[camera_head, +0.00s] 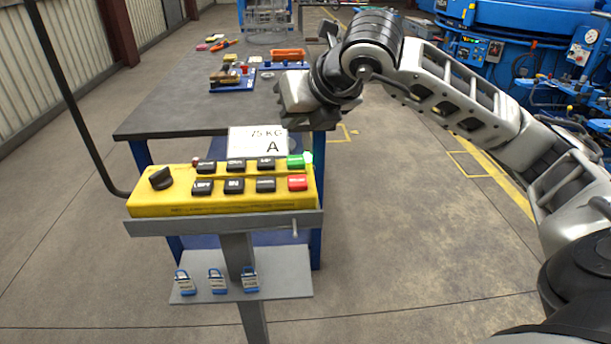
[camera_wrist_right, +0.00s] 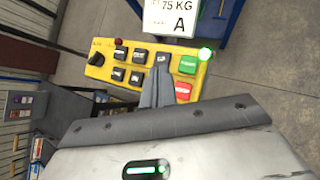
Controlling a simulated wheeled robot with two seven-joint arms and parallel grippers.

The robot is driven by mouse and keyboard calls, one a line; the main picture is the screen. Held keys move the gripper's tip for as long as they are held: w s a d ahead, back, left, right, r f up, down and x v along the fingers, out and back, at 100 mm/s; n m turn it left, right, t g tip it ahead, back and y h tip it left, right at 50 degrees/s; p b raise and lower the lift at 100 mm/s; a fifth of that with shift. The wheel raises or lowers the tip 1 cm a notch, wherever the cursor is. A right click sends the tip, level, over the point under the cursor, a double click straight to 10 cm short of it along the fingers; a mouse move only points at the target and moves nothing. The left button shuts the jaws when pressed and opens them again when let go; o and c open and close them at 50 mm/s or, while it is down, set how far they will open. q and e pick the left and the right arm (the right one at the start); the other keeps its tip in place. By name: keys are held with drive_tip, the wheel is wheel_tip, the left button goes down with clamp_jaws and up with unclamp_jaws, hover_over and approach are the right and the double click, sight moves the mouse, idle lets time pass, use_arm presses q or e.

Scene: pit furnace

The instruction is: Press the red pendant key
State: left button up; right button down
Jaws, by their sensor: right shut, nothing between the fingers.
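The red pendant key (camera_head: 297,182) sits at the right end of the lower key row on the yellow pendant box (camera_head: 240,203). In the wrist view the red key (camera_wrist_right: 183,91) lies just right of the closed fingers of my right gripper (camera_wrist_right: 159,68), which cover part of the black keys. The green key (camera_head: 296,161) is directly above the red one. My left gripper is not in view.
A glowing green lamp (camera_head: 307,157) is beside the green key. A 75 KG sign (camera_head: 258,141) stands behind the box. The dark workbench (camera_head: 180,118) holds parts. A black cable (camera_head: 70,95) rises at left.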

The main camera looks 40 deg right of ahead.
sight(301, 183)
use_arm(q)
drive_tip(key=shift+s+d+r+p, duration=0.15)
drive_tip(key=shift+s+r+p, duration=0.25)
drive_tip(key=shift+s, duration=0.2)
use_arm(e)
drive_tip(key=m, duration=0.2)
drive_tip(key=s+m, duration=0.1)
drive_tip(key=m, duration=0.3)
drive_tip(key=shift+s+d+r, duration=0.15)
drive_tip(key=shift+d+r, duration=0.05)
drive_tip(key=shift+r, duration=0.05)
